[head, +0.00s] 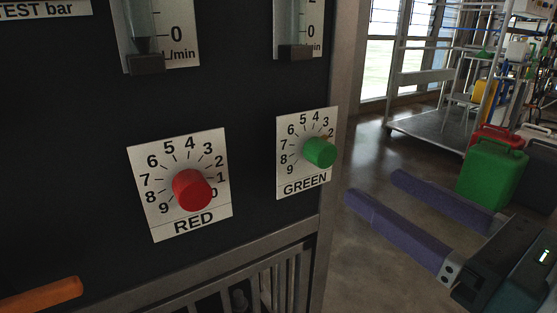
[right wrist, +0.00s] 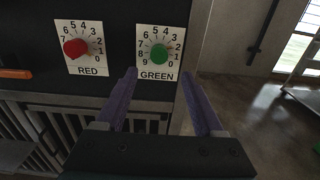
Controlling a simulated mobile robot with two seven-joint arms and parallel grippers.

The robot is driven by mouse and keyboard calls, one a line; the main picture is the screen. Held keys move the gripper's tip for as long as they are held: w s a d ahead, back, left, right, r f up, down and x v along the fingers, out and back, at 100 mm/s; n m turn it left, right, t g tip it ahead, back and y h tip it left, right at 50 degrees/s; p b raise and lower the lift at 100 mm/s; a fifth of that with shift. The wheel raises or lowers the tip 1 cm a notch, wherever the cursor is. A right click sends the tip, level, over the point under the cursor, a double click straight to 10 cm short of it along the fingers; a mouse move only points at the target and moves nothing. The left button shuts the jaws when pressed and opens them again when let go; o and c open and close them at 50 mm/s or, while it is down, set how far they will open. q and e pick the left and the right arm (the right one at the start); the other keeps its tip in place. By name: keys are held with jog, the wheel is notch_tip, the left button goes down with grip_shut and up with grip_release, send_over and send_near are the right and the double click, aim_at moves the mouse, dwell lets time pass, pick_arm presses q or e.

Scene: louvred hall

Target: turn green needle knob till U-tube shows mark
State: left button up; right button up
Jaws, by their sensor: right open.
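The green knob (head: 320,152) sits on a white dial plate marked GREEN (head: 305,185) on the dark panel. The plate's numbers run from 0 to 9. The green knob also shows in the right wrist view (right wrist: 159,54), ahead of and between my fingertips. My right gripper (head: 372,186) has purple fingers spread apart and empty. It is to the right of the panel and clear of the knob in the head view. It shows in the right wrist view too (right wrist: 158,76). No U-tube can be made out. My left gripper is not in view.
A red knob (head: 192,189) on its RED dial is left of the green one. Flow tubes (head: 295,25) hang above both dials. An orange bar (head: 42,295) sticks out lower left. A green jerrycan (head: 490,172) and a shelf rack (head: 440,120) stand behind at right.

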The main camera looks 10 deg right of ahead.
aim_at(328, 157)
jog(key=shift+p+x, duration=0.3)
jog(key=shift+x, duration=4.4)
grip_shut()
